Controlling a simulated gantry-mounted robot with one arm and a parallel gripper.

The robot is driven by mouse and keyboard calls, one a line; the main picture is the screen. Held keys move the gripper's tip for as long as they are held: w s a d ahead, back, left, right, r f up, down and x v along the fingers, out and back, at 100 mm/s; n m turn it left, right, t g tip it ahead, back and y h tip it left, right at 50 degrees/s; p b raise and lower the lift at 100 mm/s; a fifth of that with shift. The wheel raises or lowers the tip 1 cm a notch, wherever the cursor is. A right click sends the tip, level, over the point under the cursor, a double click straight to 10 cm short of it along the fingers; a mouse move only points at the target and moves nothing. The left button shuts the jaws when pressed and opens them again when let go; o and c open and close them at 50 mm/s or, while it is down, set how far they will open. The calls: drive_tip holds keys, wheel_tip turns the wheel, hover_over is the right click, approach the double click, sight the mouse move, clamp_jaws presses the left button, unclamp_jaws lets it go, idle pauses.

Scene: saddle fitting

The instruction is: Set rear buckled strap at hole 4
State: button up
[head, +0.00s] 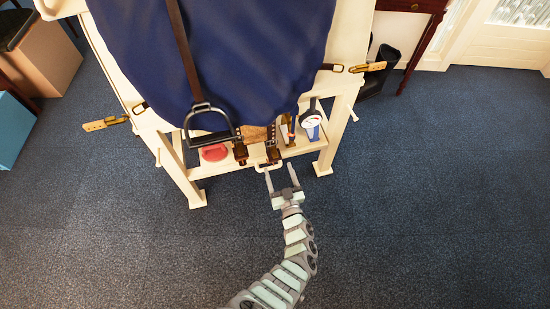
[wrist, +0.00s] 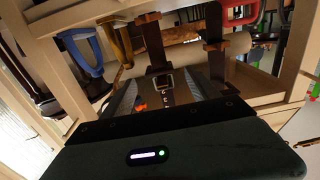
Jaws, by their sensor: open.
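Two dark brown straps hang under the blue saddle cloth (head: 250,60). The right strap (head: 273,153) and the left strap (head: 240,153) end low in the stand in the head view. My gripper (head: 280,169) is open and empty, just in front of and below the right strap. In the wrist view, a strap with a metal buckle (wrist: 164,83) shows between my two fingers, apart from them as far as I can tell; a few holes show below the buckle. The other strap (wrist: 215,55) hangs to its right. Which hole the pin sits in is too small to tell.
The cream stand (head: 180,170) has a shelf with a red item (head: 213,153) and a round gauge (head: 311,119). A stirrup (head: 210,122) hangs left. Tan straps stick out at left (head: 105,123) and right (head: 367,67). The carpet (head: 420,200) in front is clear.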

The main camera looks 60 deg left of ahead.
sight(275, 157)
drive_tip(key=a, duration=0.2)
drive_tip(key=a+b, duration=0.1)
drive_tip(key=a, duration=0.1)
drive_tip(key=w+a+b, duration=0.1)
drive_tip(key=a, duration=0.1)
drive_tip(key=shift+w+a, duration=0.1)
drive_tip(key=shift+a, duration=0.2)
clamp_jaws()
idle(0.4)
